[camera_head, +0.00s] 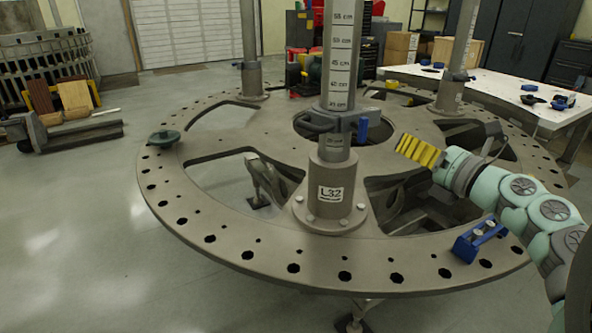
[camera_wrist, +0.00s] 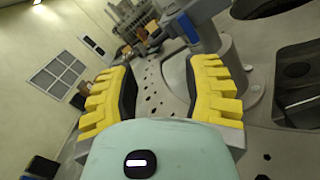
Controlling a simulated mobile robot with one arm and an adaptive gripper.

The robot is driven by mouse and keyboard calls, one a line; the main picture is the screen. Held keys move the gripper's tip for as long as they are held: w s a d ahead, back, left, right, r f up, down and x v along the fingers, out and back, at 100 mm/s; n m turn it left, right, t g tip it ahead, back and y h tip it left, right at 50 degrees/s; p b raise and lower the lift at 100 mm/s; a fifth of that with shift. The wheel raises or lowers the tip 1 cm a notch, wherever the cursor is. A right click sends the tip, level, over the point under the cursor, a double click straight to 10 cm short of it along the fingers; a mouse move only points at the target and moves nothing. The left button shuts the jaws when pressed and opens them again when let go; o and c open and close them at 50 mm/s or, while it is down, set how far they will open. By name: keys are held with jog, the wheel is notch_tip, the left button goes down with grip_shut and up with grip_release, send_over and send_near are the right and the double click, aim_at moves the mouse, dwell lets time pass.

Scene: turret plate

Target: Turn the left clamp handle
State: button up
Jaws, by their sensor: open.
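A grey clamp (camera_head: 340,118) sits around the front post (camera_head: 330,180), which is marked L32. A dark looped handle (camera_head: 308,122) sticks out on its left, and a blue part (camera_head: 363,129) hangs on its right. In the wrist view a grey clamp with a blue part (camera_wrist: 187,27) shows at the upper right, beyond the right finger. I cannot tell for sure which piece is the left clamp handle. My gripper (camera_head: 420,150) has yellow ribbed fingers. It is right of the front post, apart from the clamp. In the wrist view my gripper (camera_wrist: 165,78) is open and empty.
The round turret plate (camera_head: 225,222) has holes and large cutouts. Two more posts stand on it, at back left (camera_head: 249,50) and back right (camera_head: 456,60). A blue tool (camera_head: 480,240) and a green round piece (camera_head: 163,138) lie on its rim. A white table (camera_head: 500,88) stands behind right.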

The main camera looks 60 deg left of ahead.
aim_at(365, 129)
jog(key=w+a+f+n+b, duration=0.1)
jog(key=a, duration=0.4)
jog(key=w+a+f+n+t, duration=0.1)
jog(key=w+a, duration=0.1)
jog(key=a, duration=0.4)
jog(key=w+a+n+t+b, duration=0.1)
jog(key=a+n, duration=0.1)
jog(key=a, duration=0.4)
jog(key=shift+w+a+f+b, duration=0.2)
jog(key=shift+f+b, duration=0.15)
jog(key=shift+f, duration=0.05)
jog(key=shift+a+f, duration=0.1)
jog(key=shift+a, duration=0.7)
jog(key=shift+w, duration=0.1)
grip_shut()
jog(key=shift+d, duration=0.1)
